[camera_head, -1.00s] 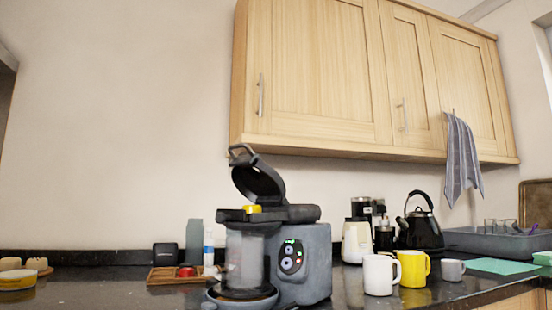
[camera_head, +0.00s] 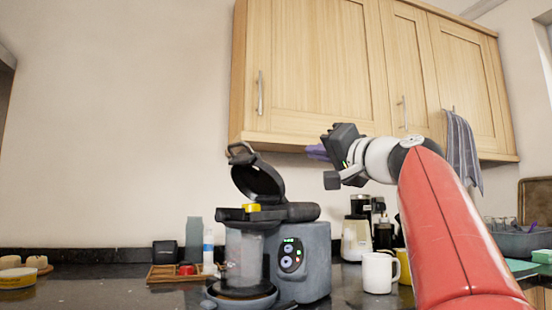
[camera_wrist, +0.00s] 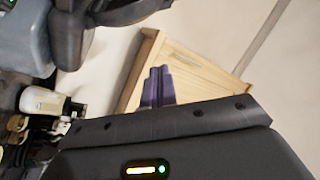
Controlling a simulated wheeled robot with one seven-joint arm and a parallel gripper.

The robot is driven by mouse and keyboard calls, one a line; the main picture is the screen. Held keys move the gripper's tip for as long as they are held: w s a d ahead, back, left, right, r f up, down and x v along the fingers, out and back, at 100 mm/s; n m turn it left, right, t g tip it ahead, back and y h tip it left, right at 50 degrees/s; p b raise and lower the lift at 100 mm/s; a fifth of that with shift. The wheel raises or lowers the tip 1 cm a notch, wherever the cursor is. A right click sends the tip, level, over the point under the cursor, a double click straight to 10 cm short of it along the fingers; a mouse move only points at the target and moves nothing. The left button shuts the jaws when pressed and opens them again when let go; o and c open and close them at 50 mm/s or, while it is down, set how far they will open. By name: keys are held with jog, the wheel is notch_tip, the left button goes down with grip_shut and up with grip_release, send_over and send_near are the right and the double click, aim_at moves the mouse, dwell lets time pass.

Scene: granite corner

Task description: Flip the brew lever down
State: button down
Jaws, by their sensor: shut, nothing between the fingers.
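The grey coffee machine (camera_head: 303,262) stands on the counter, with a lit button panel on its front. Its dark brew lever (camera_head: 258,178) is tilted up and open, with a loop handle at the top. A yellow pod-like piece (camera_head: 252,208) shows under it. My gripper (camera_head: 316,152) is in the air to the right of the lever and slightly higher, apart from it. Its purple fingers point left in the head view. In the wrist view my gripper (camera_wrist: 157,87) shows its fingers together and empty. The machine's grey body (camera_wrist: 25,42) shows at upper left there.
Wooden wall cabinets (camera_head: 320,70) hang close above my gripper. A white mug (camera_head: 378,272) stands right of the machine, with a yellow mug (camera_head: 404,266) partly behind my arm. A cream appliance (camera_head: 356,238) stands behind them. A wooden tray (camera_head: 165,274) lies left of the machine.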

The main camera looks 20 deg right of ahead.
jog(key=shift+s+r, duration=0.1)
jog(key=shift+r, duration=0.15)
jog(key=r+p+x, duration=0.1)
jog(key=p+x, duration=0.5)
jog(key=x, duration=0.5)
jog(key=f+b, duration=0.1)
jog(key=s+a+f, duration=0.1)
jog(key=s+a+f+b, duration=0.1)
jog(key=f, duration=0.1)
jog(key=shift+s+a+b, duration=0.1)
jog(key=shift+s+b, duration=0.1)
jog(key=shift+b, duration=0.15)
jog(key=shift+f+b, duration=0.15)
jog(key=shift+b, duration=0.15)
